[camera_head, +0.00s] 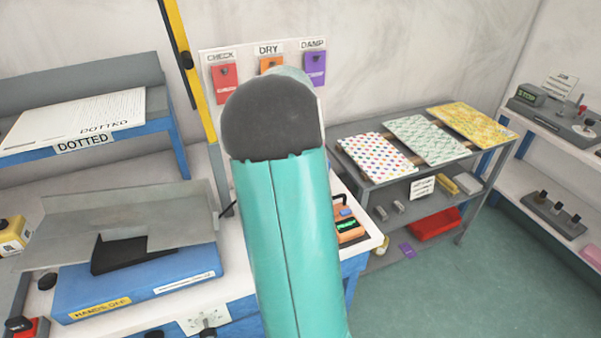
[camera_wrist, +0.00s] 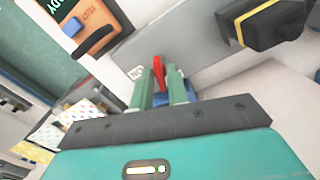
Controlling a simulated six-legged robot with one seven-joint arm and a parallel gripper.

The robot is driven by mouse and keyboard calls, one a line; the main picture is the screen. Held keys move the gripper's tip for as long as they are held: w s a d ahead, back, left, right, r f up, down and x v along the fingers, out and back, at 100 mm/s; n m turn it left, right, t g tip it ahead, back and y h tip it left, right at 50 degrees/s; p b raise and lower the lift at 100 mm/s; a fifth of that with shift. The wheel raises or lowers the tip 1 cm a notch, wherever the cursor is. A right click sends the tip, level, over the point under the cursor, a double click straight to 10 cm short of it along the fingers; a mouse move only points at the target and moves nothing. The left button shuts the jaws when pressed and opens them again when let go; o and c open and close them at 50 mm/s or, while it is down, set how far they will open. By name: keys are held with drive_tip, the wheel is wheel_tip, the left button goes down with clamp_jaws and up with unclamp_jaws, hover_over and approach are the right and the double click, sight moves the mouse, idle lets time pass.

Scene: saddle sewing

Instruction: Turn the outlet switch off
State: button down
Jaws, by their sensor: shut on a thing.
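My gripper (camera_wrist: 160,88) shows in the wrist view, with its two green fingers on either side of a narrow red piece (camera_wrist: 158,66). It is shut on this piece, which looks like a switch lever. A blue part (camera_wrist: 187,91) shows just behind and beside the right finger. A small white label (camera_wrist: 136,73) lies left of the fingers, only partly legible. I cannot tell from the picture which way the lever is set. In the head view my arm hides the gripper and what it holds.
An orange device with a green display (camera_head: 350,226) stands right of my arm; it also shows in the wrist view (camera_wrist: 95,28). A black and yellow object (camera_wrist: 262,24) is at the wrist view's upper right. Green floor is open at right.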

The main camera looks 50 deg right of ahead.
drive_tip(key=shift+n, duration=1.9)
drive_tip(key=c, duration=1.4)
unclamp_jaws()
drive_tip(key=shift+o, duration=0.2)
wheel_tip(320, 180, up, 14)
drive_tip(key=shift+f, duration=0.1)
